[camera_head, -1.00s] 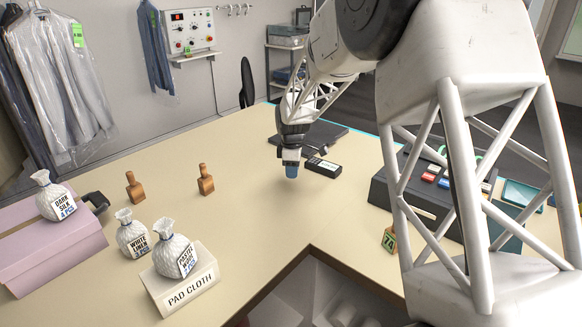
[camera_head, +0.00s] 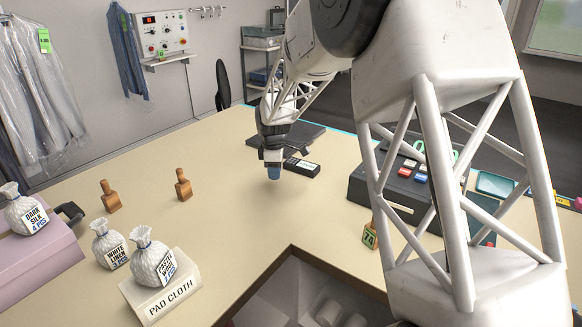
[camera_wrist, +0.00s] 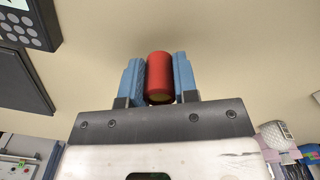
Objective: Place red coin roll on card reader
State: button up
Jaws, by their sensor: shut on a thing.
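The red coin roll (camera_wrist: 160,77) is upright in the picture between the two blue fingers of my gripper (camera_wrist: 159,82) in the wrist view. My gripper (camera_head: 273,171) is shut on it. In the head view the fingers hide the roll, and its height over the counter is hard to judge. The card reader (camera_head: 301,167), a small black device with a white label, lies on the counter just right of my gripper. Its keypad shows at the top left of the wrist view (camera_wrist: 28,22), partly cut off and apart from the roll.
A flat dark panel (camera_head: 290,137) lies behind the card reader. A dark box with coloured buttons (camera_head: 398,190) stands to the right. Two wooden stamps (camera_head: 183,186), white bags (camera_head: 153,262) and a pad cloth block (camera_head: 170,300) are at left. The counter (camera_head: 235,215) near my gripper is clear.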

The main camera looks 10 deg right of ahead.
jog(key=s+d+r, duration=0.1)
jog(key=s+d, duration=0.1)
jog(key=d, duration=0.3)
jog(key=s+d+r+m, duration=0.1)
jog(key=s+d+r, duration=0.1)
jog(key=d, duration=0.3)
jog(key=shift+s+d, duration=0.4)
jog(key=shift+s, duration=0.3)
jog(key=shift+f, duration=0.1)
send_over(302, 164)
jog(key=shift+w+f, duration=0.1)
jog(key=shift+f, duration=0.65)
jog(key=shift+f, duration=1.75)
jog(key=shift+f, duration=0.15)
jog(key=o, duration=1)
